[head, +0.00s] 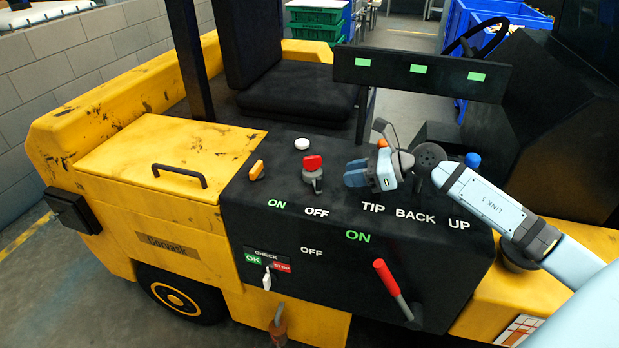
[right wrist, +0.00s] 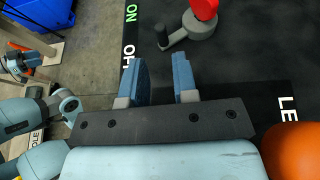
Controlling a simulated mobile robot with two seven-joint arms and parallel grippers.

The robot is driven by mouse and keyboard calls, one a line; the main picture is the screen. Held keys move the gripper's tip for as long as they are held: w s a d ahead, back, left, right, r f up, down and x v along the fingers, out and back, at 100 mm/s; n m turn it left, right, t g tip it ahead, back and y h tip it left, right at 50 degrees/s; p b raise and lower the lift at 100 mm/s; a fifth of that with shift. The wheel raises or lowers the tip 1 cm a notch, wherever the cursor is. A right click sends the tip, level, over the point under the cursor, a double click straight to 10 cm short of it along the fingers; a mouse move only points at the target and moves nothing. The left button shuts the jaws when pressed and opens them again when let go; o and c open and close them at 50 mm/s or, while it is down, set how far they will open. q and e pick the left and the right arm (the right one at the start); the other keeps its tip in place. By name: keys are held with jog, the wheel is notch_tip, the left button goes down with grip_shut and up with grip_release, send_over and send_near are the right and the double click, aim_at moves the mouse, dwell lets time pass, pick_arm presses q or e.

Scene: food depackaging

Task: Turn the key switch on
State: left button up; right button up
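The key switch (head: 313,165), a red-topped key on a grey body, stands on the black panel above the white OFF label. In the right wrist view its grey base (right wrist: 188,36) and red top (right wrist: 205,9) lie just beyond the fingertips. My right gripper (head: 356,173) is to the right of the key switch, apart from it, over the panel. In the right wrist view my right gripper (right wrist: 160,70) has two blue fingers with a clear empty gap. A small blue and orange part at the left of that view looks like my left gripper (right wrist: 14,62); its fingers are unclear.
A yellow button or switch (head: 256,170) and a white knob (head: 301,144) are left of the key. A red-handled lever (head: 392,286) sticks out from the panel's front. An orange ball (right wrist: 293,150) is near my right wrist.

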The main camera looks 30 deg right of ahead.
aim_at(311, 193)
jog(key=p+x, duration=0.1)
jog(key=x, duration=1)
grip_shut()
